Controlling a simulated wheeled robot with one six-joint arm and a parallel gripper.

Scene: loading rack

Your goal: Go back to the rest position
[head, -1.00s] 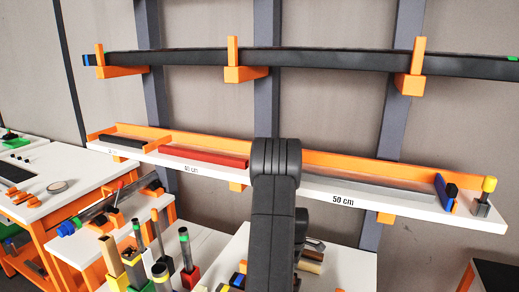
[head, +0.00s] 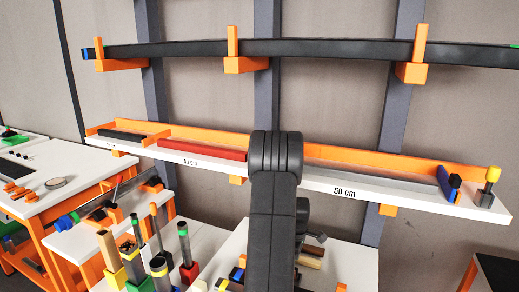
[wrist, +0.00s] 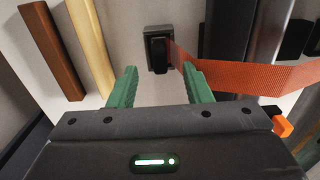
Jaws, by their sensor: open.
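My gripper (wrist: 156,88) shows in the wrist view with its two green fingers apart and nothing between them. Beyond the fingertips is a small dark block-like fixture (wrist: 160,45), with an orange-red strap (wrist: 235,85) running from it to the right. In the head view my dark arm stands upright in the middle foreground, in front of the white shelf. My gripper cannot be made out in the head view.
The white shelf (head: 350,192) holds a red bar (head: 202,149) and a black bar (head: 124,136). A long dark beam (head: 330,54) rests on orange brackets above. A workbench (head: 50,170) stands left. Tools in coloured holders (head: 190,270) stand below. A brown bar (wrist: 52,48) shows in the wrist view.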

